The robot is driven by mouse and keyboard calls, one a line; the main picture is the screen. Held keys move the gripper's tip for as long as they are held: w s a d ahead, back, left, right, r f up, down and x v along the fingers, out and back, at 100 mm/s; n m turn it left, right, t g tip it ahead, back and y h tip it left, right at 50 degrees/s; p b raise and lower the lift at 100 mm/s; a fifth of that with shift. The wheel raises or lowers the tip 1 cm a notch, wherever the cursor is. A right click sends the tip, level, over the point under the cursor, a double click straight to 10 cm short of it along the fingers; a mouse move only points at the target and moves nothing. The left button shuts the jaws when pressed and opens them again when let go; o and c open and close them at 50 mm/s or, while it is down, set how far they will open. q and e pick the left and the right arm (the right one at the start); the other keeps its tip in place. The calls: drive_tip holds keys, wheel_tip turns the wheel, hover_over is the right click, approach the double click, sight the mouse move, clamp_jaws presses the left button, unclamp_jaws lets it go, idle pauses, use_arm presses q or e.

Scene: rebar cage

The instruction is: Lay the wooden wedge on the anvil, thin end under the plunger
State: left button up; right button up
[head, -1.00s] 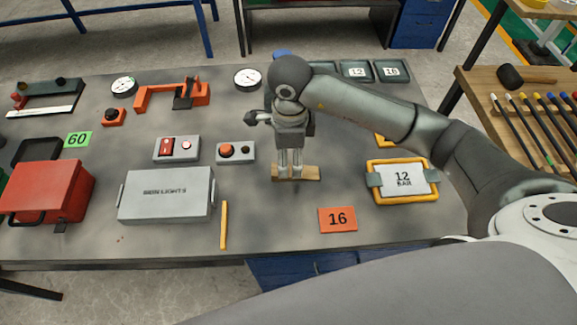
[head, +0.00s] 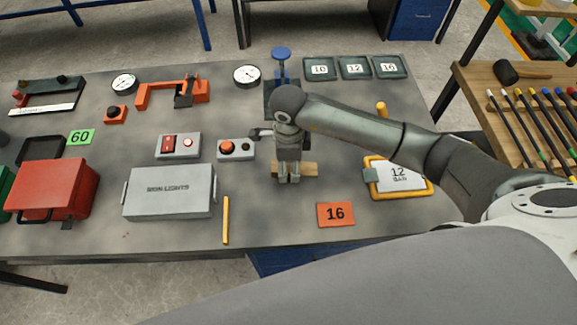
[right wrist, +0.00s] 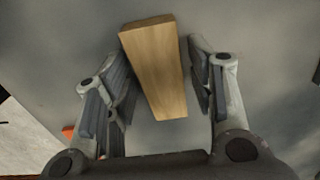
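The wooden wedge (head: 309,169) lies on the grey bench, partly hidden behind my right gripper. My right gripper (head: 289,179) points down over it. In the right wrist view the wedge (right wrist: 158,70) extends between the two fingers of my right gripper (right wrist: 160,95). Gaps show on both sides, so the gripper is open and not clamped on it. A device with a blue round knob (head: 281,53) on a post stands behind my wrist. It looks like the plunger press; my arm hides its lower part, and the anvil cannot be made out. My left gripper is not in view.
A grey switch box with an orange button (head: 236,149) stands just left of my right gripper. Dark numbered trays (head: 354,68) sit at the back right.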

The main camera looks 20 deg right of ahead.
drive_tip(key=c, duration=0.7)
drive_tip(key=shift+r, duration=0.15)
